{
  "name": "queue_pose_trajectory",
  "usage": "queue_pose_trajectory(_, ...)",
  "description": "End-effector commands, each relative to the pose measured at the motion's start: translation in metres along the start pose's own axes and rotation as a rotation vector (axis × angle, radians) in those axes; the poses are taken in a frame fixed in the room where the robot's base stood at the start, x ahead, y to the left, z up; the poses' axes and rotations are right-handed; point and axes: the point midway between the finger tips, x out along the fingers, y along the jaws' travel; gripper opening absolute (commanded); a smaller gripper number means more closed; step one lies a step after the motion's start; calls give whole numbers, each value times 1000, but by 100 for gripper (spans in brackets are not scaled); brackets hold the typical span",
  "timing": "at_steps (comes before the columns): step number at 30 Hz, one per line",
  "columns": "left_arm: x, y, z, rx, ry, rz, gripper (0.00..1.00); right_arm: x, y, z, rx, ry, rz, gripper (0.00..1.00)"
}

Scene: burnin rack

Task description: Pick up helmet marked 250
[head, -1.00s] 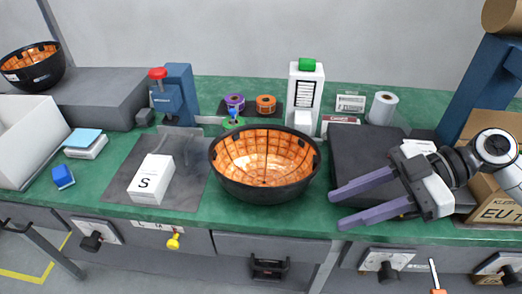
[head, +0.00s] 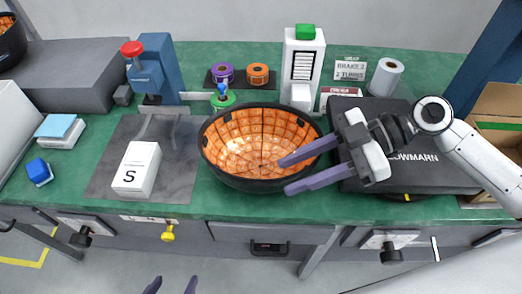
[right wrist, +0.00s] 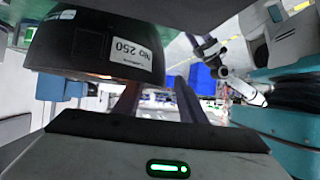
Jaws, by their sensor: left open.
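The helmet (head: 245,184) lies open side up on the green bench, a black shell with orange padding inside. In the right wrist view the helmet (right wrist: 85,45) shows a white label reading No 250, upside down. My right gripper (head: 285,176) is open at the helmet's right side. One purple finger reaches over the rim into the bowl and the other is outside the shell. I cannot tell whether either touches it. My left gripper (head: 173,284) is open and empty at the bottom edge, in front of the bench; only its fingertips show.
A white box marked S (head: 137,170) lies on a grey mat (head: 100,182) left of the helmet. A white tower with a green top (head: 303,68) and tape rolls (head: 222,74) stand behind it. A black case (head: 430,178) lies to the right. Another helmet (head: 10,45) is far left.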

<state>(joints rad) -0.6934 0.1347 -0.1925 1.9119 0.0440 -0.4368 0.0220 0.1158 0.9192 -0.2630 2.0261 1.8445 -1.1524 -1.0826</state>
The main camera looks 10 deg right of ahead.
Motion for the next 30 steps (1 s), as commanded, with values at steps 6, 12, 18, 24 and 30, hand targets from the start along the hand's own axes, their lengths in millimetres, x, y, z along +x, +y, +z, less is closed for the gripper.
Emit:
queue_pose_trajectory(6, -3, 0, -4, 0, 3, -1, 65, 32, 0, -2, 1, 3, 0, 37)
queue_pose_trajectory(12, -1, -2, -10, 2, 11, -3, 65, 40, 0, -1, -1, 0, 0, 37)
queue_pose_trajectory(18, -1, -2, -10, 3, 12, -3, 65, 40, 0, 0, 0, 0, 0, 25)
queue_pose_trajectory(24, -1, -2, -9, 3, 10, -4, 65, 40, 0, 0, 1, -1, -1, 0)
queue_pose_trajectory(30, -2, -2, -7, 2, 5, -4, 65, 40, 0, 0, 1, 0, -1, 0)
